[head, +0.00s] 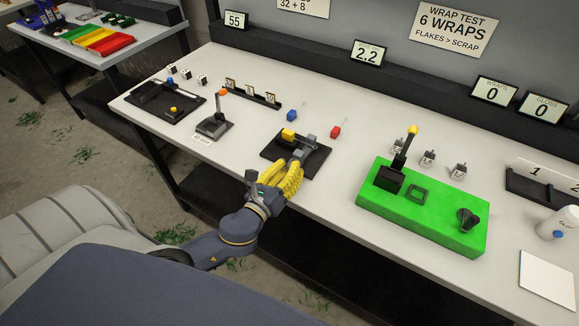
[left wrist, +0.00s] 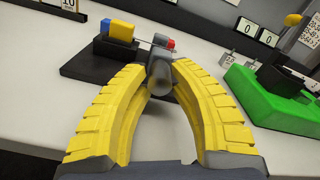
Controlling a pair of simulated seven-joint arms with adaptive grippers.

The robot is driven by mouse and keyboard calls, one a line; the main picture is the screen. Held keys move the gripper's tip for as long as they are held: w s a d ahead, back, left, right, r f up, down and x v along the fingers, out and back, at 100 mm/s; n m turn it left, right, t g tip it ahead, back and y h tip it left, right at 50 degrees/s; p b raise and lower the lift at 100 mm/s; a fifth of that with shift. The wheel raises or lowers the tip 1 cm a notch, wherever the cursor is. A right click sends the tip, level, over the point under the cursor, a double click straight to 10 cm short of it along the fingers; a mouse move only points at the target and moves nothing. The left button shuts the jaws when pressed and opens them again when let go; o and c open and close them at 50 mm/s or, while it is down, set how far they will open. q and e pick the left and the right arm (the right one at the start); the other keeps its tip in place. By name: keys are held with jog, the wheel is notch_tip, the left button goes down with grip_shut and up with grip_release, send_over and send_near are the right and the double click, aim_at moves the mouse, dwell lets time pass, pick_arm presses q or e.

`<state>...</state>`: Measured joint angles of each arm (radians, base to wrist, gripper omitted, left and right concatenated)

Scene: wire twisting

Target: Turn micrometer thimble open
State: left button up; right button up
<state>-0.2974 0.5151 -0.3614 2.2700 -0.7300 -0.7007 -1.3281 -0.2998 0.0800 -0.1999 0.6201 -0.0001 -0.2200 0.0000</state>
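The micrometer device sits on a black base (head: 271,152) at the table's front edge. It carries a yellow block (head: 289,134) and grey upright parts (head: 309,139). In the left wrist view, the grey cylindrical thimble (left wrist: 160,82) points toward the camera, between the yellow fingers. My left gripper (head: 296,162) reaches in from the front, and its fingertips close around the thimble from both sides; they also show in the left wrist view (left wrist: 162,67). The fingers hide part of the thimble in the head view. My right gripper is out of view.
A display reading 2.2 (head: 368,54) stands on the back ledge. A green box with a lever (head: 424,208) is to the right. A small lever stand (head: 214,126) is to the left.

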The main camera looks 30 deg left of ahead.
pick_arm(q)
jog(key=o, duration=0.5)
jog(key=shift+r, duration=0.1)
jog(key=shift+c, duration=0.2)
jog(key=s, duration=1.2)
jog(key=shift+a, duration=0.2)
